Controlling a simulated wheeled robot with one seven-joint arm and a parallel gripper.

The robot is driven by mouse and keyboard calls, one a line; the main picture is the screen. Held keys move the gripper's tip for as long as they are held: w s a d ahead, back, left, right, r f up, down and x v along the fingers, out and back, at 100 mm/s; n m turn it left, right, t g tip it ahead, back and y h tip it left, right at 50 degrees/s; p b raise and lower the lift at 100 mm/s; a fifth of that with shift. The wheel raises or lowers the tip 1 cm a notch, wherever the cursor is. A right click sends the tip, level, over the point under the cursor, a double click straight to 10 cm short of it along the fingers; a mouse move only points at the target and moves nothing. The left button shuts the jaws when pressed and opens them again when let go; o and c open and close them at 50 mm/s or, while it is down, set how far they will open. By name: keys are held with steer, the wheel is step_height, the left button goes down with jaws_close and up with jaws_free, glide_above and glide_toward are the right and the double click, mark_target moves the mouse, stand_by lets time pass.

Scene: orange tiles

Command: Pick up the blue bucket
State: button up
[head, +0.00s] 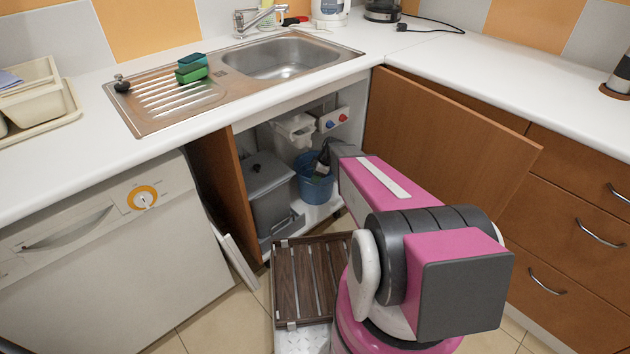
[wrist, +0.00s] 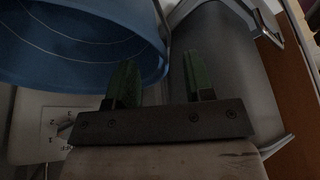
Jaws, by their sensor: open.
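The blue bucket (head: 316,187) stands inside the open cupboard under the sink, partly hidden by my arm in the head view. In the wrist view the bucket (wrist: 75,45) fills the upper left, with its curved edge near the picture's middle. My gripper (wrist: 160,75) is open, with two green fingers apart. The left finger overlaps the bucket's edge and the right finger lies over a grey surface beyond it. Nothing is visibly held, and I cannot tell whether a finger touches the bucket. In the head view the fingers are hard to make out.
A grey bin (head: 268,190) stands left of the bucket, close to it; it also shows in the wrist view (wrist: 222,60). Open cupboard doors flank the opening, the left one (head: 222,180) and the right one (head: 440,140). A slatted wooden tray (head: 283,285) is in front.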

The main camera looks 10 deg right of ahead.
glide_above(310, 193)
steer(key=f, duration=0.3)
steer(key=d+f, duration=0.1)
steer(key=shift+s+f, duration=0.3)
steer(key=shift+f, duration=0.05)
jaws_close()
